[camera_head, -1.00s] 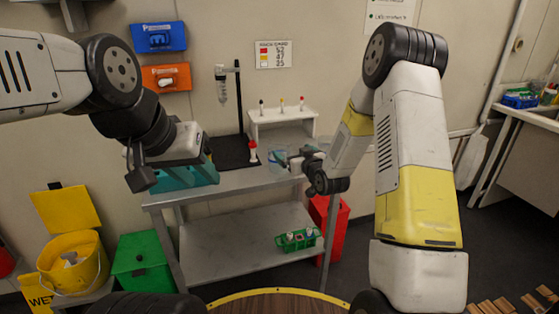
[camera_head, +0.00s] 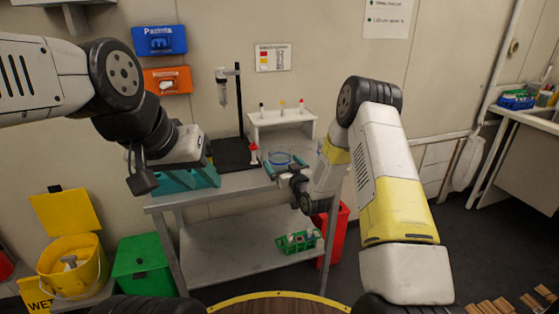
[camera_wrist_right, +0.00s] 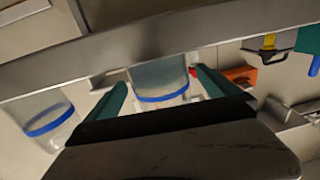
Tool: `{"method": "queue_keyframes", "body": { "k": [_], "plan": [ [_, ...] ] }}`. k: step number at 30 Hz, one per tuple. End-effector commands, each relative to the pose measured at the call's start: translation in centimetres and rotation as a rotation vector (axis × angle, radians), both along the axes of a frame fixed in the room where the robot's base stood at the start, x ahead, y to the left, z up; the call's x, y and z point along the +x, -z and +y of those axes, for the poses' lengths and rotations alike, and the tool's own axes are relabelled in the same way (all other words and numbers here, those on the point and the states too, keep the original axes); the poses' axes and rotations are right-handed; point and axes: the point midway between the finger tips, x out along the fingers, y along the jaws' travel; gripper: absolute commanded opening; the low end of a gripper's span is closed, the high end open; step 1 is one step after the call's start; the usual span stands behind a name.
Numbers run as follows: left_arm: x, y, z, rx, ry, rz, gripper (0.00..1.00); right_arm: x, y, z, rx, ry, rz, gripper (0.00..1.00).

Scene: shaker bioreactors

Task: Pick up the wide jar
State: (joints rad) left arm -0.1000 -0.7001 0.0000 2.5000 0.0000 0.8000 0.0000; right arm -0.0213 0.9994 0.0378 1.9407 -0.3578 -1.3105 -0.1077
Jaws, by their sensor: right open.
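The wide jar (camera_head: 281,156) is clear with a blue band and stands on the metal table near its front right. My right gripper (camera_head: 283,168) is open, its teal fingers reaching to either side of the jar. In the right wrist view the jar (camera_wrist_right: 160,78) shows between the two spread fingers, with no clear grip on it. A metal bar or edge hides part of it there.
A red-capped tube (camera_head: 253,155) stands just left of the jar. A white rack (camera_head: 283,120) with several tubes is behind it, and a stand (camera_head: 239,110) back left. Another blue-banded clear vessel (camera_wrist_right: 45,118) shows in the wrist view.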

Motion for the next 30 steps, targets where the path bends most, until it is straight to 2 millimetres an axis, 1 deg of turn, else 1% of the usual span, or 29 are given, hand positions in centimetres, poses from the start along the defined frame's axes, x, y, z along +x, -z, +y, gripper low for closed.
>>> {"method": "queue_keyframes", "body": {
  "k": [1, 5, 12, 13, 25, 30],
  "plan": [
    [0.0, 0.0, 0.0, 0.000, 0.000, 0.000, 0.36, 0.7, 0.0, 0.3, -0.001, -0.001, -0.001, 0.99],
    [0.0, 0.0, 0.0, 0.000, 0.000, 0.000, 0.36, 1.9, 0.0, 0.8, 0.000, -0.001, 0.000, 0.99],
    [0.0, 0.0, 0.0, 0.000, 0.000, 0.000, 0.36, 2.2, 0.0, 0.9, 0.001, 0.000, 0.001, 0.99],
    [0.0, 0.0, 0.0, 0.000, 0.000, 0.000, 0.36, 2.1, 0.0, 0.9, 0.000, 0.000, 0.001, 0.97],
    [0.0, 0.0, 0.0, 0.000, 0.000, 0.000, 0.36, 2.1, 0.0, 0.9, 0.000, 0.000, 0.001, 0.19],
    [0.0, 0.0, 0.0, 0.000, 0.000, 0.000, 0.36, 2.2, -0.1, 0.9, 0.000, 0.000, -0.001, 0.19]
  ]
}}
